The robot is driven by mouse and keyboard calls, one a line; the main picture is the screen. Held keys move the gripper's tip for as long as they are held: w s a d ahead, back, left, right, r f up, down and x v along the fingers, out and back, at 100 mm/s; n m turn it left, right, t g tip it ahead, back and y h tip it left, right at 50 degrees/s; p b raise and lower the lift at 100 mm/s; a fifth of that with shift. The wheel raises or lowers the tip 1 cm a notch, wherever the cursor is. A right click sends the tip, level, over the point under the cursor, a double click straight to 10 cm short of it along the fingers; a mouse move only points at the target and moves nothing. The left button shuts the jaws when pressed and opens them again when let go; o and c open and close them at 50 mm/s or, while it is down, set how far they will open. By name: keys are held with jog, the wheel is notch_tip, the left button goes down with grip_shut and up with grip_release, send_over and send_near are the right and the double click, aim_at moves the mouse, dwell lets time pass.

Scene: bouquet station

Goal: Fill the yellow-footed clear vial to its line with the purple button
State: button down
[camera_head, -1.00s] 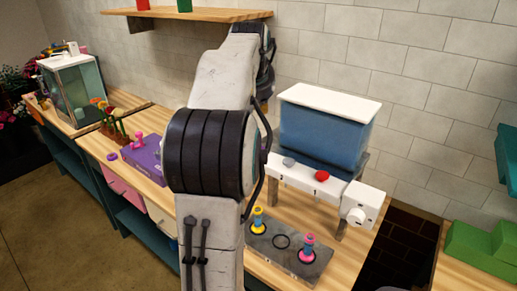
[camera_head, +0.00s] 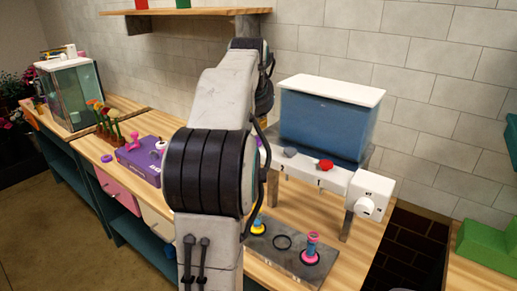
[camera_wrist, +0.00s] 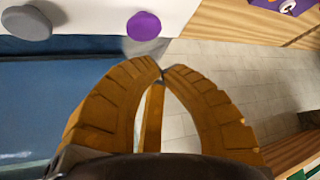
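The yellow-footed vial (camera_head: 257,225) stands at the left of the grey plate (camera_head: 300,262) below the dispenser, partly hidden by my arm. Its fill level and line are too small to tell. The purple button (camera_wrist: 144,25) shows on the white dispenser front in the wrist view, with the grey button (camera_wrist: 27,22) to its left. My gripper (camera_wrist: 162,75) has its orange fingers together at the tips with nothing between them. The tips are just below the purple button in that picture, with a visible gap. In the head view my arm hides the gripper.
The blue tank (camera_head: 322,126) sits above the white front with a red button (camera_head: 326,165) and a white knob (camera_head: 366,206). A pink-footed vial (camera_head: 311,250) stands right of an empty ring (camera_head: 282,241). A purple box (camera_head: 140,158) lies left of my arm.

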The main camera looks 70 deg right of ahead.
jog(key=shift+f, duration=0.7)
jog(key=shift+f+b, duration=0.25)
jog(key=shift+b, duration=0.2)
dwell(0.8)
jog(key=shift+f, duration=0.15)
jog(key=shift+f+b, duration=0.6)
jog(key=shift+f, duration=0.05)
dwell(1.0)
jog(key=shift+r, duration=0.15)
jog(key=shift+r+p, duration=0.95)
jog(key=shift+p, duration=0.1)
jog(key=shift+r, duration=0.1)
jog(key=shift+r+p, duration=2.35)
jog(key=shift+p, duration=0.1)
